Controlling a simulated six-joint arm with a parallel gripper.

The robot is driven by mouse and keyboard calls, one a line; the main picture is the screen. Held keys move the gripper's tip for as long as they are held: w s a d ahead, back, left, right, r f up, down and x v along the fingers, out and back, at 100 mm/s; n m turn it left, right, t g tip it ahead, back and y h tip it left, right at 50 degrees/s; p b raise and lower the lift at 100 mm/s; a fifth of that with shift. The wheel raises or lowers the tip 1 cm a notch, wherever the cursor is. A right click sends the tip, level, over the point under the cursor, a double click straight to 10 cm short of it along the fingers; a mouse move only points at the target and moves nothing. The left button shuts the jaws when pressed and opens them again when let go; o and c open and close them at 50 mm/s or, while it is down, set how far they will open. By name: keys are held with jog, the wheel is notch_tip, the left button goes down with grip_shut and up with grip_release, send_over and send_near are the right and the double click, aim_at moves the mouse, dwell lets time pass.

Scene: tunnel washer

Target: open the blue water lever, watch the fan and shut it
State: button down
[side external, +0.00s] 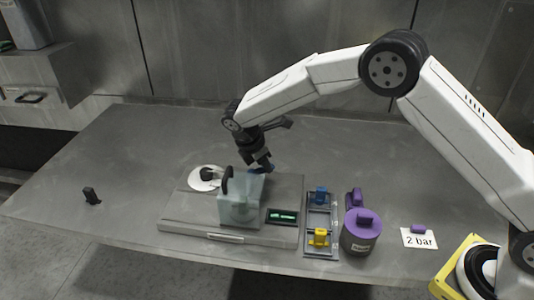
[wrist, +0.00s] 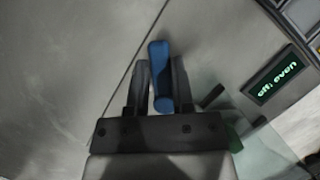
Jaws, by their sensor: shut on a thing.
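The blue water lever (wrist: 158,65) stands between the two dark fingers of my gripper (wrist: 160,85) in the wrist view. My gripper is shut on it. In the side view my gripper (side external: 264,168) reaches down behind the pale translucent box (side external: 240,205) on the grey base plate (side external: 185,222), and only a little blue shows at its tips. A white disc with a dark hub (side external: 206,178) sits left of the box; I cannot tell whether it is the fan. A small display (side external: 283,217) glows green; it also shows in the wrist view (wrist: 275,76), its text hard to read.
Right of the plate is a grey rack (side external: 320,225) with a blue piece (side external: 320,195) and a yellow piece (side external: 319,237). A purple-lidded pot (side external: 361,232) and a "2 bar" card (side external: 419,239) stand further right. A small black part (side external: 92,196) lies left. The table's back left is clear.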

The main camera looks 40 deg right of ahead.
jog(key=m, duration=0.1)
jog(key=s+m+g, duration=0.1)
jog(key=m, duration=0.2)
jog(key=shift+s+a+m+g+y, duration=0.2)
jog(key=shift+a+m+g+y, duration=0.1)
jog(key=shift+y, duration=0.1)
jog(key=shift+s+a+r+m+g+y, duration=0.1)
jog(key=shift+s+m+g, duration=0.1)
jog(key=shift+m, duration=0.35)
jog(key=shift+s+a+f+m+g+y, duration=0.1)
jog(key=shift+m+g, duration=0.1)
jog(key=shift+m, duration=0.4)
jog(key=shift+s+a+r+m+g+y, duration=0.1)
jog(key=shift+s+m+g, duration=0.1)
jog(key=shift+m, duration=0.35)
jog(key=shift+c, duration=2.4)
grip_release()
jog(key=shift+v, duration=3.9)
